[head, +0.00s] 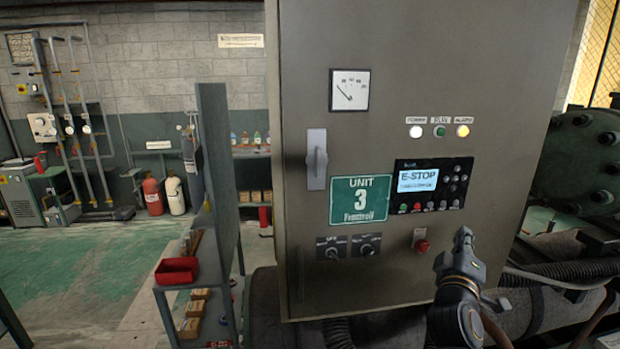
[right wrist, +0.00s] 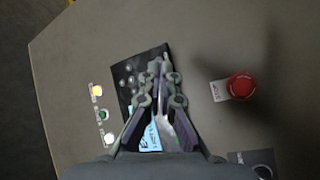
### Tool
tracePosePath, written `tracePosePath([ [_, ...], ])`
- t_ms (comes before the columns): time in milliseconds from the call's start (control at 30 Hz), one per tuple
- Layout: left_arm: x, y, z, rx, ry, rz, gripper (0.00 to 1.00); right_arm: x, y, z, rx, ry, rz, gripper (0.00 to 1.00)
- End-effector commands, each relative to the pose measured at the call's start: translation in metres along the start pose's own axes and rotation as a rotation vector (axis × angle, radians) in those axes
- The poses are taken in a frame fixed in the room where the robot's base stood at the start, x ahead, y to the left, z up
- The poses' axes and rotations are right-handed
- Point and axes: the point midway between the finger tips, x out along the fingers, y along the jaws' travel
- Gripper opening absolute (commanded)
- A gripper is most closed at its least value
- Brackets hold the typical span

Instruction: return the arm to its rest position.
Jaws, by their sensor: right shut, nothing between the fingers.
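My right gripper (head: 463,240) is in front of the lower right part of a grey control cabinet (head: 300,60) in the head view. In the right wrist view, the right gripper (right wrist: 161,62) is shut and empty, pointing toward the panel and partly covering the display unit. The red emergency stop button (head: 422,246) is just left of the gripper in the head view; it also shows in the right wrist view (right wrist: 240,86), apart from the fingers. The display (head: 417,180) reads E-STOP. My left gripper is not in view.
A shelf with a red bin (head: 177,271) stands left. Pipes and hoses (head: 560,280) run at lower right. Open floor lies far left.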

Motion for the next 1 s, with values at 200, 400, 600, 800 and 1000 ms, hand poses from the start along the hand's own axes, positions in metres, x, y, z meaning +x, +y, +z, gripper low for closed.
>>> tracePosePath([
  [200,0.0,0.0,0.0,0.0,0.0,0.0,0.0,-0.099,-0.142,0.089,0.246,-0.281,-0.507,0.0],
  [400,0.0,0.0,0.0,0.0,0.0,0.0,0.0,-0.2,-0.206,0.135,0.365,-0.525,-0.83,0.0],
  [600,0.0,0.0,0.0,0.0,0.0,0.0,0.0,-0.284,-0.231,0.161,0.416,-0.72,-1.049,0.0],
  [800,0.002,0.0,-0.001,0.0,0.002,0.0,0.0,-0.335,-0.263,0.185,0.429,-0.86,-1.179,0.0],
  [1000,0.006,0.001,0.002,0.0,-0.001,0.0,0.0,-0.336,-0.339,0.226,0.417,-0.889,-1.183,0.0],
])
